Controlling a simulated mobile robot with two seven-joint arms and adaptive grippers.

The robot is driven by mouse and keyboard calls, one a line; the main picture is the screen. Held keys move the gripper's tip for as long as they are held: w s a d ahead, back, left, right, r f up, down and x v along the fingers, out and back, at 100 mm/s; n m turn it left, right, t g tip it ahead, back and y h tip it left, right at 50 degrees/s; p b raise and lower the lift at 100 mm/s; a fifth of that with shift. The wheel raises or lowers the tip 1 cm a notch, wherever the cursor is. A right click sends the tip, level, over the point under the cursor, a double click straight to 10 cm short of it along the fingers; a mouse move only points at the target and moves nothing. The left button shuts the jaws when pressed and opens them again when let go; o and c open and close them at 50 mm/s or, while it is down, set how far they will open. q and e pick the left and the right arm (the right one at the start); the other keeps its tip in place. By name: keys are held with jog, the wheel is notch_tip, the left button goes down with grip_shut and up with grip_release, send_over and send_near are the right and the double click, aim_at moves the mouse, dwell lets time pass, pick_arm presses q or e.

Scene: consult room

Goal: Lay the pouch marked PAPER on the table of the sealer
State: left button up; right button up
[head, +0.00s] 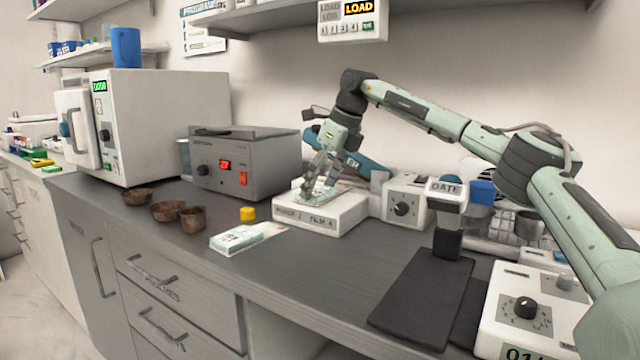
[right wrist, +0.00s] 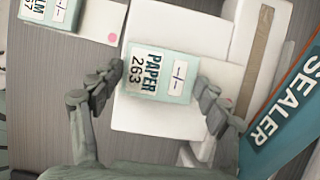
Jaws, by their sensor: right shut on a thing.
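The pouch marked PAPER (right wrist: 160,75), pale with a teal band and the number 263, lies between the fingers of my right gripper (right wrist: 155,95) in the right wrist view. In the head view my right gripper (head: 318,190) points down over the white table of the sealer (head: 345,214), shut on the pouch. The bare white table (right wrist: 150,118) shows around the pouch in the wrist view. I cannot tell whether the pouch touches the table. The blue sealer arm (right wrist: 285,105) lettered SEALER stands beside it. My left gripper is not in view.
A pouch marked FILM (right wrist: 50,10) lies on the counter, left of the sealer in the head view (head: 237,240). A grey device (head: 260,165) stands behind. A dark mat (head: 410,300) lies front right.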

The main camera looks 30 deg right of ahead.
jog(key=shift+f, duration=0.15)
jog(key=o, duration=1)
jog(key=v, duration=0.7)
jog(key=shift+r, duration=0.35)
jog(key=shift+s, duration=0.1)
